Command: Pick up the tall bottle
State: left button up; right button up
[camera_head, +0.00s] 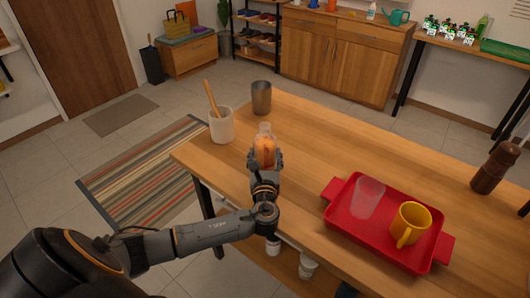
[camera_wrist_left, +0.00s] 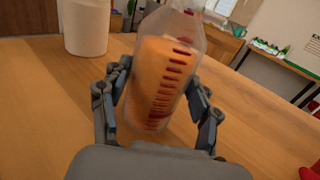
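The tall bottle (camera_head: 265,148) is clear, with orange contents and a row of dark red marks. It stands near the far left part of the wooden table. My left gripper (camera_head: 265,160) reaches it from the near side. In the left wrist view the bottle (camera_wrist_left: 165,80) fills the space between the two fingers of my left gripper (camera_wrist_left: 160,85), one on each side. The fingertips lie close along its sides; I cannot tell whether both press on it. The bottle's top is cut off in that view. My right gripper is not in view.
A white crock (camera_head: 221,126) with a wooden utensil and a metal cup (camera_head: 261,98) stand behind the bottle. To the right, a red tray (camera_head: 337,190) holds a clear cup (camera_head: 368,197) and yellow mug (camera_head: 411,222). A brown pepper mill (camera_head: 493,168) stands far right. The table's middle is clear.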

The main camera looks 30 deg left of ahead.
aim_at(265, 149)
pick_arm(q)
jog(key=c, duration=0.5)
jog(key=shift+c, duration=0.2)
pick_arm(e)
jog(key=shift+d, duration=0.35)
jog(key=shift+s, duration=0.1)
pick_arm(q)
jog(key=shift+r, duration=0.2)
jog(key=shift+r, duration=1.4)
jog(key=shift+s+d+r+p, duration=0.15)
jog(key=shift+r+p, duration=0.15)
jog(key=s+r, duration=0.1)
jog(key=s+d+r, duration=0.1)
jog(key=r, duration=0.1)
jog(key=s+d+r+p, duration=0.1)
jog(key=s+r, duration=0.1)
jog(key=shift+r, duration=0.2)
jog(key=s+d+r, duration=0.3)
jog(key=s, duration=0.5)
jog(key=shift+d+r, duration=0.4)
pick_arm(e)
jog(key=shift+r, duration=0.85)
